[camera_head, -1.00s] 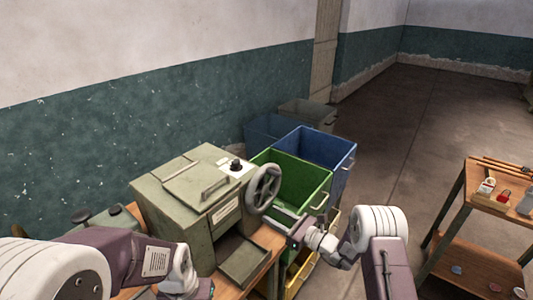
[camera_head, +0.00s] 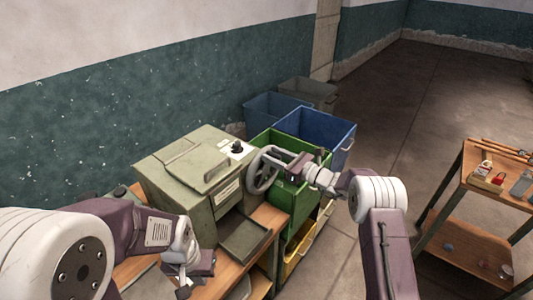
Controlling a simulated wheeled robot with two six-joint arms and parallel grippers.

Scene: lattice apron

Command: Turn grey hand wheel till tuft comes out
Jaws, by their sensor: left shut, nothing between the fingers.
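The grey hand wheel (camera_head: 254,185) is on the right side of a grey-green box machine (camera_head: 186,165). My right gripper (camera_head: 277,152) is at the wheel's upper right rim and overlaps it in the picture. I cannot tell whether it touches the rim or whether its fingers are open. An open tray (camera_head: 244,238) juts from the machine's front below the wheel and looks empty. No tuft shows. My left gripper (camera_head: 183,290) is shut and empty, low in front of the machine.
The machine stands on a wooden bench (camera_head: 268,218). Green (camera_head: 290,195), blue (camera_head: 330,135) and yellow (camera_head: 301,248) bins stand to its right and behind the wheel. A wooden shelf cart (camera_head: 492,192) with small items stands at the far right. The floor between is clear.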

